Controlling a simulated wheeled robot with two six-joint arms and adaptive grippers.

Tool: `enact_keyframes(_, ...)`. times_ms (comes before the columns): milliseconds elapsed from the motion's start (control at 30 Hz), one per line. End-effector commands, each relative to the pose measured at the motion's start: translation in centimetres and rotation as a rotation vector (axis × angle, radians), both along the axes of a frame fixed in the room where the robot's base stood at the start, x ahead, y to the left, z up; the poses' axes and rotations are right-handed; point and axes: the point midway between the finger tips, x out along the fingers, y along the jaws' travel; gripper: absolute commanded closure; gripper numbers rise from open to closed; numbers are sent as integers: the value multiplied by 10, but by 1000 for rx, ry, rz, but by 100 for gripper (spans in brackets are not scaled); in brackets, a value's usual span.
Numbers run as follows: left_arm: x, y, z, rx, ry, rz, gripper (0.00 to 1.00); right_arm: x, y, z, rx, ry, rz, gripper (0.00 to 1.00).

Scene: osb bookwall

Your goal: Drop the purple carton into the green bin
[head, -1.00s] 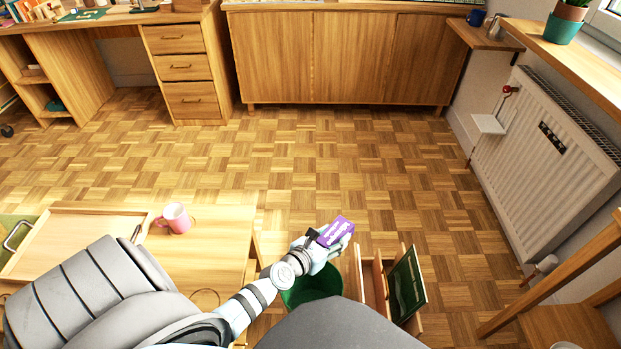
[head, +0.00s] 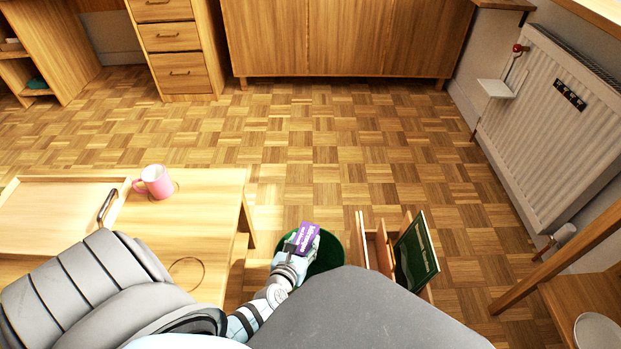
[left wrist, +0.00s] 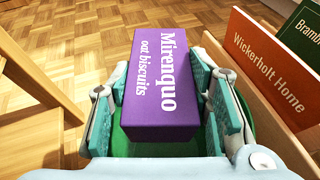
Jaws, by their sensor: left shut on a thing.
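The purple carton (head: 301,238), lettered "Mirenquo oat biscuits", is held in my left gripper (head: 296,246). In the left wrist view the carton (left wrist: 157,85) sits between the two teal-padded fingers, and the gripper is shut on it. The green bin (head: 330,254) stands on the floor below, and the carton appears over its opening in the head view. Much of the bin is hidden by the carton, the gripper and my own body. In the left wrist view a strip of the green bin (left wrist: 150,149) shows beneath the carton. My right gripper is not in view.
A low table (head: 215,205) with a tray (head: 62,205) and a pink mug (head: 156,181) is at the left. A wooden box (head: 372,250) holding a green book (head: 415,255) stands right of the bin. The parquet floor beyond is clear.

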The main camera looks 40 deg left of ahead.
Motion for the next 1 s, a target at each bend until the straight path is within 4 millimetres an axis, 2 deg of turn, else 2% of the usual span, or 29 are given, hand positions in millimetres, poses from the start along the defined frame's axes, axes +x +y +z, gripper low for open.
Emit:
enact_keyframes(133, 0, 0, -4, 0, 0, -1, 70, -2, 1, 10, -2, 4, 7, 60)
enact_keyframes(367, 1, 0, -4, -1, 0, -1, 70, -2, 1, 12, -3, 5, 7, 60)
enact_keyframes(400, 0, 0, -3, -1, 0, -1, 50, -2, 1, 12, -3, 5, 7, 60)
enact_keyframes(500, 0, 0, -3, -1, 0, -1, 34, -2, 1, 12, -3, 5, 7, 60)
enact_keyframes(533, 0, 0, -3, -1, 0, 0, 32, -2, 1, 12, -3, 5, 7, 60)
enact_keyframes(867, -3, -1, -3, -2, -1, 1, 32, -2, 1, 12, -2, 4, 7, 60)
enact_keyframes(1000, -23, -7, 6, -3, -1, 1, 32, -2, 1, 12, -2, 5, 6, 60)
